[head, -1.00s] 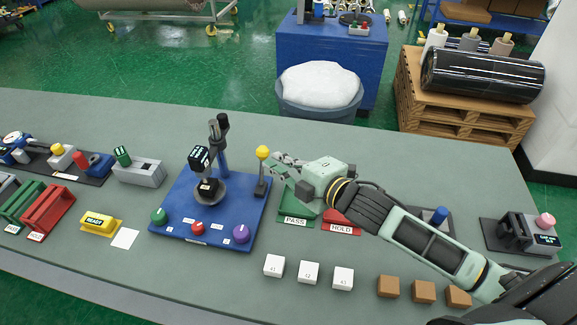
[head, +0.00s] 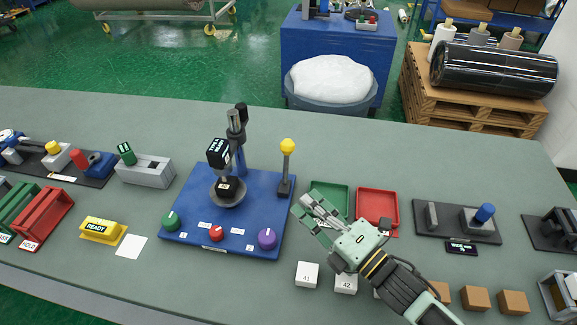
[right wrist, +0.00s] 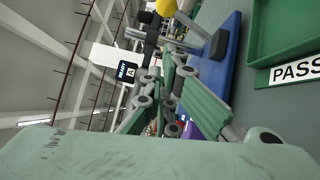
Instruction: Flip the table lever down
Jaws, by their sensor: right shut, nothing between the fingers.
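The table lever, a grey post with a yellow ball knob (head: 288,147), stands upright at the right edge of the blue board (head: 185,228). In the right wrist view its yellow knob (right wrist: 165,8) shows at the top, cut by the frame edge. My right gripper (head: 303,205) is shut and empty. Its fingers point left, in front of and slightly right of the lever base, apart from the lever. The fingers also show in the right wrist view (right wrist: 160,105). My left gripper is not in view.
The board also carries a stand with a bowl (head: 228,196) and green, red and purple knobs along its front. A green tray (head: 330,187) and a red tray (head: 378,191) lie behind my gripper. White numbered blocks (head: 307,275) sit in front.

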